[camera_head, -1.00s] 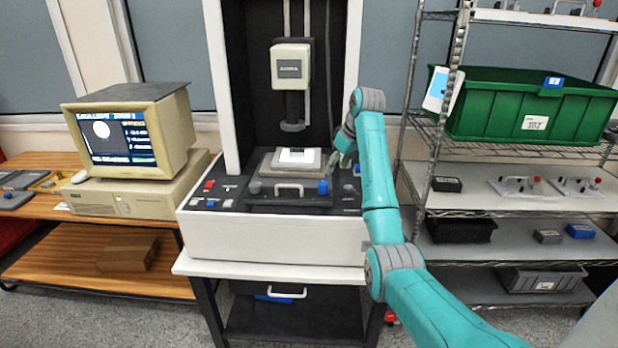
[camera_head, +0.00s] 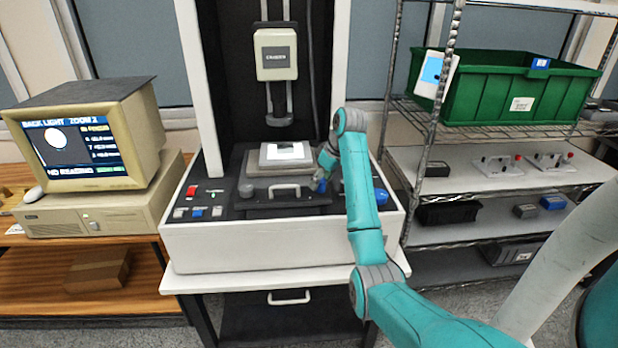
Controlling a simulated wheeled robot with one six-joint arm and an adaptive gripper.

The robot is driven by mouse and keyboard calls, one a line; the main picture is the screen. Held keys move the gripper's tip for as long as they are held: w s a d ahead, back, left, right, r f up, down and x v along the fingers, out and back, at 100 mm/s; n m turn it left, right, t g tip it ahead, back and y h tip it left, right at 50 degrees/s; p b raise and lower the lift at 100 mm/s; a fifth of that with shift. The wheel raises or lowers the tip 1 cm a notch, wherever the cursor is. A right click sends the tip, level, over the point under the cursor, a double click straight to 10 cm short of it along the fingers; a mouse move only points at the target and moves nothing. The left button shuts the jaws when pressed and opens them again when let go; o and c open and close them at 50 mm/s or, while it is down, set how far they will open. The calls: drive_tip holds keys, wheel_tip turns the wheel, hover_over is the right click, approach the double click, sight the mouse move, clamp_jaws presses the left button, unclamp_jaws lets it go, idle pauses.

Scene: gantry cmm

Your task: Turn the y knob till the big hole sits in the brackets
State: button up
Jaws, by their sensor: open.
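The blue knob (camera_head: 319,186) sits at the right front of the stage, and a grey knob (camera_head: 246,190) at its left front. I cannot read which is the y knob. My gripper (camera_head: 322,174) is open, fingers pointing down just above or around the blue knob; contact cannot be told. The monitor (camera_head: 76,148) shows the big hole as a white disc (camera_head: 56,139) in the upper left of the picture area, with NO READING along the bottom. The brackets are too small to make out. A light plate with a bright part (camera_head: 286,152) lies on the stage (camera_head: 284,168).
The camera head (camera_head: 276,55) hangs above the stage between white uprights. Buttons (camera_head: 196,212) lie at the left front. A wire shelf with a green bin (camera_head: 505,95) stands at the right.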

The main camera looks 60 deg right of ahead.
drive_tip(key=shift+w+f, duration=0.1)
drive_tip(key=shift+f, duration=0.3)
clamp_jaws()
drive_tip(key=shift+m+g+h, duration=0.3)
drive_tip(key=shift+m+h, duration=0.5)
drive_tip(key=shift+m, duration=1.4)
unclamp_jaws()
